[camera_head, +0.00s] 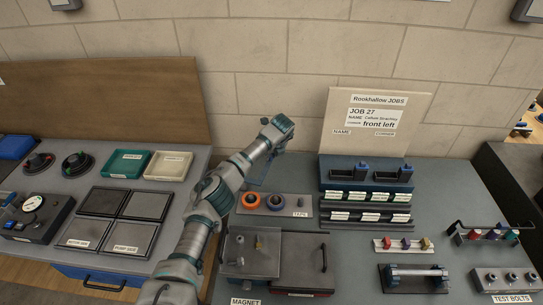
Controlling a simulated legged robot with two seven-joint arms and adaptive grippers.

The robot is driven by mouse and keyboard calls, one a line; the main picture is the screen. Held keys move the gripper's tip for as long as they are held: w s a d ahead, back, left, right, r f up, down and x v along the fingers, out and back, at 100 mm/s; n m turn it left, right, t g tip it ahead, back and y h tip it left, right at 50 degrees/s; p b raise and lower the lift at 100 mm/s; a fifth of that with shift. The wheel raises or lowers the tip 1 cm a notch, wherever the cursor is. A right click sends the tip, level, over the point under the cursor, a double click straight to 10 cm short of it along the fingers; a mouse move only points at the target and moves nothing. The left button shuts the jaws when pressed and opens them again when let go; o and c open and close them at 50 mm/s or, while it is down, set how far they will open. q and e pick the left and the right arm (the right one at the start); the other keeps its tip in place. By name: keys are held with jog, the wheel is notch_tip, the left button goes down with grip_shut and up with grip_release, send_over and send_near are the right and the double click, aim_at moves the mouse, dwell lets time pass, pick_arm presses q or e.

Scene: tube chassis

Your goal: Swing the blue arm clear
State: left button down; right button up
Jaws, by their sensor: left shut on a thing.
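My left arm reaches up from the bottom middle across the bench. Its left gripper (278,126) is at the far end, in front of the wall and above the back edge of the bench. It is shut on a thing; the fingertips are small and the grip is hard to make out. My right gripper is not in view.
A metal box (253,254) and a dark plate (304,261) lie in front. Labelled racks (366,213), a tube stand (413,279) and test bolts (507,281) fill the right.

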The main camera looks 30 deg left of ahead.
pick_arm(q)
jog(key=shift+w+r, duration=0.1)
jog(key=shift+r, duration=0.15)
jog(key=c, duration=1.2)
grip_release()
jog(key=shift+o, duration=0.9)
jog(key=shift+a+f, duration=0.15)
jog(key=shift+f, duration=0.05)
jog(key=v, duration=1.2)
jog(key=shift+f, duration=0.1)
